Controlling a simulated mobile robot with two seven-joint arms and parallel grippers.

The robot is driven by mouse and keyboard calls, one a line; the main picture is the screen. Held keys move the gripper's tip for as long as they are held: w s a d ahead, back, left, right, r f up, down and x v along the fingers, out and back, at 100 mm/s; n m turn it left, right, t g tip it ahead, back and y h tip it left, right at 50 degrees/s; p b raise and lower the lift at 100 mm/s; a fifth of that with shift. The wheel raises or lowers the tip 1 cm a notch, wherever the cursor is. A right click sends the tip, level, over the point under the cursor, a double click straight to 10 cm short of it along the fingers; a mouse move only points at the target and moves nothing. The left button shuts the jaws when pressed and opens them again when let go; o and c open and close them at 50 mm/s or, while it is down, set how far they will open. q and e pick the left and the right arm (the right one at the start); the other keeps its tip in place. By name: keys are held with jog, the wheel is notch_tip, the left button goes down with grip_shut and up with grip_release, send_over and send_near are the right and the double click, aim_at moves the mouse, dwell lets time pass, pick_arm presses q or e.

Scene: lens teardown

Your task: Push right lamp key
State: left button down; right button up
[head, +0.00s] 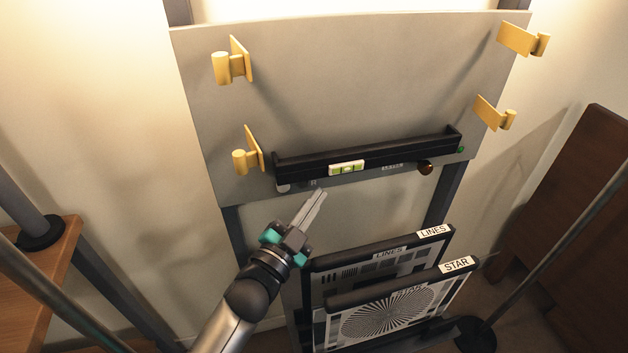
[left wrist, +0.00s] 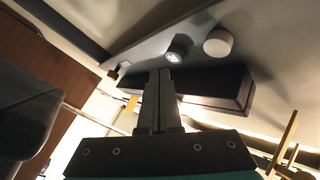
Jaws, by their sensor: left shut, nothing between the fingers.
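A grey panel (head: 350,75) stands upright ahead, with a black ledge (head: 420,150) across its lower part. Below the ledge are a white knob (head: 283,188), a small marked button (head: 313,183) and a brown knob (head: 425,168). In the left wrist view, a round button with a pale lit face (left wrist: 177,50) sits beside the white knob (left wrist: 218,43). I cannot tell which control is the right lamp key. My left gripper (head: 319,193) is shut and empty, its tips just below the small button; contact is unclear. It also shows in the left wrist view (left wrist: 160,75).
A spirit level (head: 346,168) is on the ledge. Yellow clamps (head: 228,64) stick out at the panel's sides. Framed charts marked LINES (head: 325,263) and STAR (head: 333,299) stand below, right of my left arm. Wooden furniture (head: 590,200) is at the right.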

pick_arm(q)
jog(key=s+d+p, duration=0.2)
jog(key=s, duration=0.3)
jog(key=shift+s, duration=0.35)
dwell(0.5)
